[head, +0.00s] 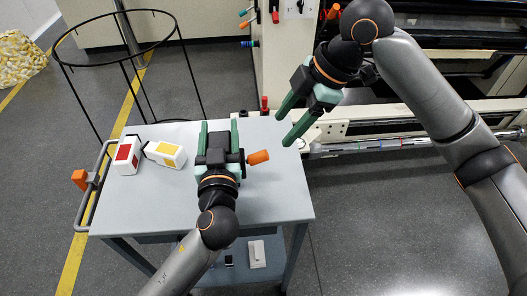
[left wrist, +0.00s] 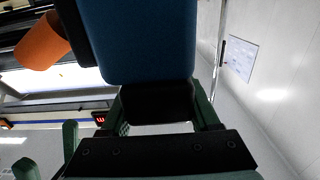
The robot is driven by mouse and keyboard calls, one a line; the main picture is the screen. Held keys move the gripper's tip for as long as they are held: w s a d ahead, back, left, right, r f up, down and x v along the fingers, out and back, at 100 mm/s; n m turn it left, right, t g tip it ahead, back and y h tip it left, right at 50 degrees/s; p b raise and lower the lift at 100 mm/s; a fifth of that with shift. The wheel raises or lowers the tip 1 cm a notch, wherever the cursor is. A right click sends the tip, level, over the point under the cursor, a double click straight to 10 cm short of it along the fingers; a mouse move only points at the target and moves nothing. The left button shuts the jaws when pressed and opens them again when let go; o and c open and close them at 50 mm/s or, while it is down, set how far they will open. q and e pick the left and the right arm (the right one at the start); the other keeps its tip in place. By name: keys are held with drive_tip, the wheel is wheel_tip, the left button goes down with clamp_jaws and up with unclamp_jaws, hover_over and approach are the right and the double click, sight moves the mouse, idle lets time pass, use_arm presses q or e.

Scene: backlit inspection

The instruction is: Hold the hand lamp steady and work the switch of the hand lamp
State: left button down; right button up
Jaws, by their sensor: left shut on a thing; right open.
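My left gripper (head: 219,130) is shut on the hand lamp (left wrist: 140,40) above the grey cart top. In the left wrist view the lamp shows a blue body close to the camera, with black parts. An orange piece (head: 258,157) sticks out to the right of the dark part between the fingers. It also shows in the left wrist view (left wrist: 40,43). I cannot make out the switch. My right gripper (head: 285,129) is open and empty, above and right of the lamp, apart from it, near the cart's far right corner.
On the grey cart (head: 275,200) lie a white box with a red face (head: 126,155) and a white box with a yellow face (head: 165,153). A black wire hoop stand (head: 112,15) stands behind. A machine (head: 345,125) is behind on the right. The cart's right side is clear.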

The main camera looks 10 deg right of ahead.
sight(265, 152)
drive_tip(key=x, duration=1.1)
drive_tip(key=shift+f, duration=0.3)
clamp_jaws()
